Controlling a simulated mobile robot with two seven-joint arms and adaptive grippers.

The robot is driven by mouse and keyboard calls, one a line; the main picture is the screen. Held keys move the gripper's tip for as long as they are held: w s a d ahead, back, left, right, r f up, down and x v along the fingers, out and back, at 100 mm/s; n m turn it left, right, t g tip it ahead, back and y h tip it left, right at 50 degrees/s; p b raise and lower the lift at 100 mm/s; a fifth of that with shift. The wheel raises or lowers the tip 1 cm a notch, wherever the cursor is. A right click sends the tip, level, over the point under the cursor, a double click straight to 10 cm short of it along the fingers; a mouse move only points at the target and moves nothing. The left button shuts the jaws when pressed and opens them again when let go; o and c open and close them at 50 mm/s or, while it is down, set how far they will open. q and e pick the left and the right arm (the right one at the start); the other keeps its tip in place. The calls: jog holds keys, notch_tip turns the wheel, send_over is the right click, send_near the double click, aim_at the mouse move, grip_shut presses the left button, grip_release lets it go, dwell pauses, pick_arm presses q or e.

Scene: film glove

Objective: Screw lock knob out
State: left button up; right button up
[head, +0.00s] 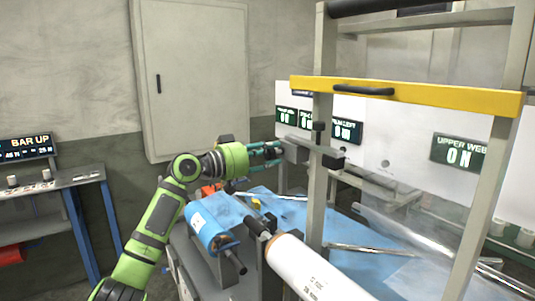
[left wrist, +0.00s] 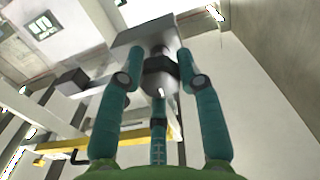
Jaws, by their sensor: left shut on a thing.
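The left gripper (head: 270,152) reaches from the left to the grey block (head: 296,149) on the frame's near post. In the left wrist view its teal fingers (left wrist: 158,72) stand on both sides of a dark, round lock knob (left wrist: 160,70) with a metallic end. The knob sits against the underside of the grey block (left wrist: 148,34) in that view. The fingers are shut on the knob. In the head view the fingers and block hide the knob. The right gripper is not in view.
A yellow bar (head: 420,94) crosses the upright frame (head: 321,195) on the right. A blue roll (head: 211,222) and a white roll (head: 318,272) lie below the arm. A control desk (head: 50,185) stands at left. A grey cabinet (head: 190,75) is behind.

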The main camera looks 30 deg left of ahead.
pick_arm(q)
jog(key=shift+s+a+r+n, duration=0.1)
jog(key=shift+a+r+n, duration=0.05)
jog(key=shift+r+n, duration=0.45)
jog(key=o, duration=1)
jog(key=shift+o, duration=0.8)
jog(key=shift+f, duration=0.35)
jog(key=shift+s+a+f, duration=0.1)
jog(key=shift+s+a, duration=0.05)
jog(key=shift+s, duration=0.2)
jog(key=v, duration=1.1)
